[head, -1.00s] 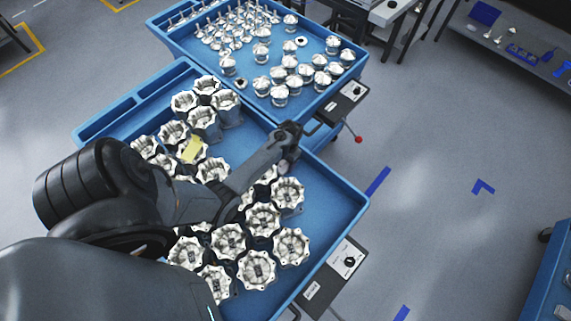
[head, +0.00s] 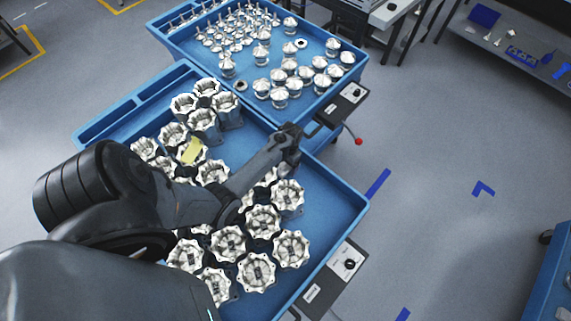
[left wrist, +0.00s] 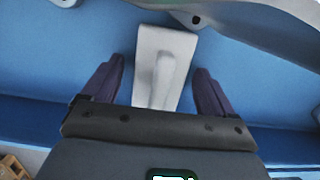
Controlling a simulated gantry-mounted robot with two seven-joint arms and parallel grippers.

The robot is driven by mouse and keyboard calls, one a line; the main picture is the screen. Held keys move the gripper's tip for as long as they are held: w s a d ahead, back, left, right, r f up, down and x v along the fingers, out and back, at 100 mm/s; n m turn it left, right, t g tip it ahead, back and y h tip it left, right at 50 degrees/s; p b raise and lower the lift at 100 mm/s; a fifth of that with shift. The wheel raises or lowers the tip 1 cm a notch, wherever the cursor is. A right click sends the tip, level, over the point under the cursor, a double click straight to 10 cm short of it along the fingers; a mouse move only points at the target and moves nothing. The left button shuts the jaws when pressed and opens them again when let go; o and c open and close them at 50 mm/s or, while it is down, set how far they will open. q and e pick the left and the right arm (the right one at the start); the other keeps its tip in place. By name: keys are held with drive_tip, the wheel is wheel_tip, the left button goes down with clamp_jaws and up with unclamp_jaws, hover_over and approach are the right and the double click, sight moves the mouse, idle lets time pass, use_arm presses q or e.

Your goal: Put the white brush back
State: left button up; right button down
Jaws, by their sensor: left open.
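The white brush (left wrist: 166,45) lies on the blue surface in the left wrist view, its narrow raised ridge pointing toward my gripper. My left gripper (left wrist: 160,70) is open, with one dark finger on each side of the brush and a visible gap on both sides. I cannot tell whether the fingers are level with it. In the head view my left gripper (head: 289,140) is over the upper right edge of the near blue tray (head: 335,200); the brush cannot be made out there. My right gripper is not in view.
Several machined housings (head: 262,221) fill much of the near tray, and a yellow piece (head: 192,151) lies on one. A second blue tray (head: 305,110) behind holds several metal parts. A shelf (head: 520,55) with small items stands at upper right.

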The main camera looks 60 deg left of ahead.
use_arm(q)
drive_tip(key=r, duration=0.3)
drive_tip(key=w+r+p, duration=0.1)
drive_tip(key=r, duration=0.7)
drive_tip(key=shift+w+a, duration=0.3)
drive_tip(key=s+d+r+m+t, duration=0.1)
drive_tip(key=s+d+r, duration=0.3)
drive_tip(key=d, duration=0.4)
drive_tip(key=s+d+r+m+t, duration=0.2)
drive_tip(key=s+d+r+m, duration=0.1)
drive_tip(key=d, duration=0.5)
drive_tip(key=s+d+r+m+t, duration=0.2)
drive_tip(key=s+d+r, duration=0.4)
drive_tip(key=d, duration=0.2)
drive_tip(key=shift+d+r, duration=0.3)
